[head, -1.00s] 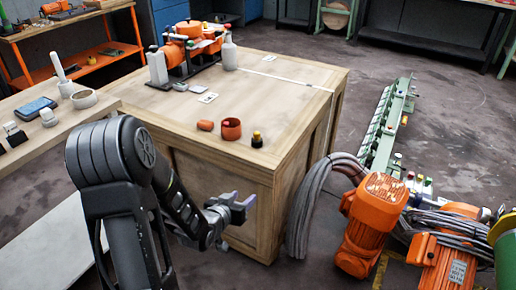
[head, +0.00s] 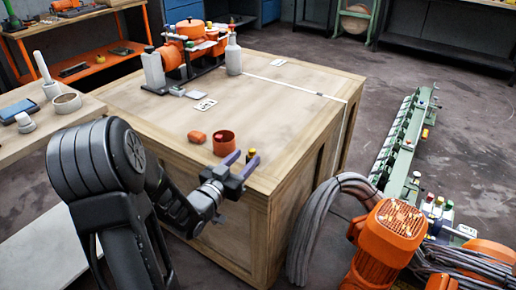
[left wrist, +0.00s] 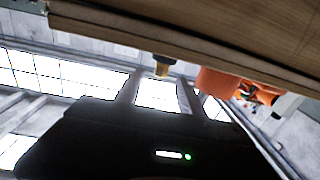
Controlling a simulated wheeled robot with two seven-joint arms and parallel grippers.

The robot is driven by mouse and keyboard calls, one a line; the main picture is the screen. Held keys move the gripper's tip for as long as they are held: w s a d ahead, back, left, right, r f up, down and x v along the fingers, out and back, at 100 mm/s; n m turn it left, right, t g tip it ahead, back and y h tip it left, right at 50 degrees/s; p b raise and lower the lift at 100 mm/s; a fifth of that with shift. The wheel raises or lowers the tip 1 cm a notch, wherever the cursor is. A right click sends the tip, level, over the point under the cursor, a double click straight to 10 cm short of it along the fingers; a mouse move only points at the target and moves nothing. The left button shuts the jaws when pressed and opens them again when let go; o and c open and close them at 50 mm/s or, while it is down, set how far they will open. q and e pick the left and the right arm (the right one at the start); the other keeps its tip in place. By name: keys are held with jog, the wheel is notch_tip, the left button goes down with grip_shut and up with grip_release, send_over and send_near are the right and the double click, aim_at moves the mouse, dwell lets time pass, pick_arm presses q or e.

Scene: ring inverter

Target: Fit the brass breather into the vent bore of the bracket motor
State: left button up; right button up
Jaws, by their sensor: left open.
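The brass breather (head: 251,154), small with a dark lower part, stands near the front corner of the wooden crate top, partly hidden by my left fingers. It also shows in the upside-down left wrist view (left wrist: 162,70), its brass end away from the crate. My left gripper (head: 242,163) is open and empty, its purple-tipped fingers at the crate's front edge, just in front of the breather. An orange motor assembly (head: 190,42) on a dark stand is at the crate's back; I cannot tell its vent bore. My right gripper is not in view.
An orange cup (head: 224,142) and a small orange piece (head: 196,137) lie left of the breather. A grey bottle (head: 233,56) stands farther back on the crate (head: 290,95). Orange motors (head: 390,235) and thick grey cables (head: 325,215) are at the right. The crate's middle is mostly clear.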

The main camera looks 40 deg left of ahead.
pick_arm(q)
jog(key=shift+s, duration=0.15)
jog(key=shift+w+a, duration=0.1)
jog(key=shift+w, duration=1.25)
jog(key=shift+w+a, duration=0.15)
jog(key=shift+w, duration=1.15)
jog(key=shift+w+a, duration=0.1)
jog(key=shift+w, duration=1.2)
grip_shut()
